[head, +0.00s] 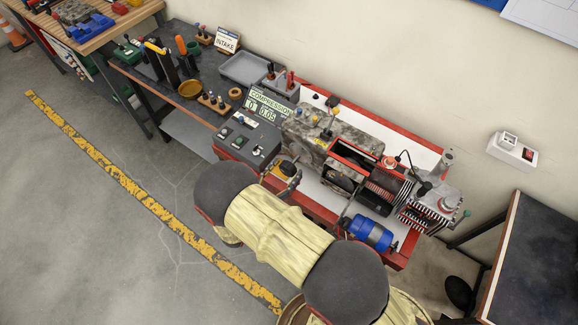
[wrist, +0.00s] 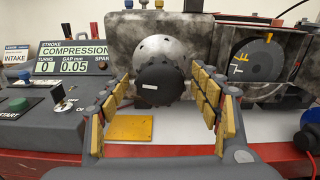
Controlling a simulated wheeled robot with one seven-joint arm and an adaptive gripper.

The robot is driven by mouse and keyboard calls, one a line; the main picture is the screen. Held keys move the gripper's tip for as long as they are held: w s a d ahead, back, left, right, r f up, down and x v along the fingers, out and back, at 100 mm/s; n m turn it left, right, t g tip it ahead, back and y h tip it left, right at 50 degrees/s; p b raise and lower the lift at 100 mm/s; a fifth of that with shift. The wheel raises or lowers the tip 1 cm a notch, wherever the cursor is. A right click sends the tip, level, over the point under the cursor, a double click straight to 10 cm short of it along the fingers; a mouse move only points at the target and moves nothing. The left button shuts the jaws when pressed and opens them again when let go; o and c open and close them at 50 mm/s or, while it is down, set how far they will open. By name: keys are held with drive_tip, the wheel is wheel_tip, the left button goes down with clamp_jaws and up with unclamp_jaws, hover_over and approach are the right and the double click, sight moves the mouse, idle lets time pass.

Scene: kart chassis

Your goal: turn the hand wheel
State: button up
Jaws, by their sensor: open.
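The hand wheel appears to be the black scalloped knob (wrist: 160,85) with a small white mark, mounted on a grey disc (wrist: 160,50) with holes at its rim. It faces me on the side of a worn grey engine block (head: 318,132). My gripper (wrist: 160,105) is open, with one yellow-padded finger on each side of the knob in the wrist view. The knob sits between the far ends of the fingers; I cannot tell whether they touch it. In the head view my gripper (head: 288,171) is at the front left of the engine, and the knob is hidden there.
A display (wrist: 72,55) reads COMPRESSION, turns 0 and gap 0.05. A control box (wrist: 35,105) stands left of my gripper. A dark dial (wrist: 255,65) with a yellow pointer is right. A blue cylinder (head: 370,233) lies at the bench's front right. Open floor lies left.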

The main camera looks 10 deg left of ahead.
drive_tip(key=shift+x, duration=1.1)
drive_tip(key=shift+c, duration=1.2)
drive_tip(key=c, duration=0.9)
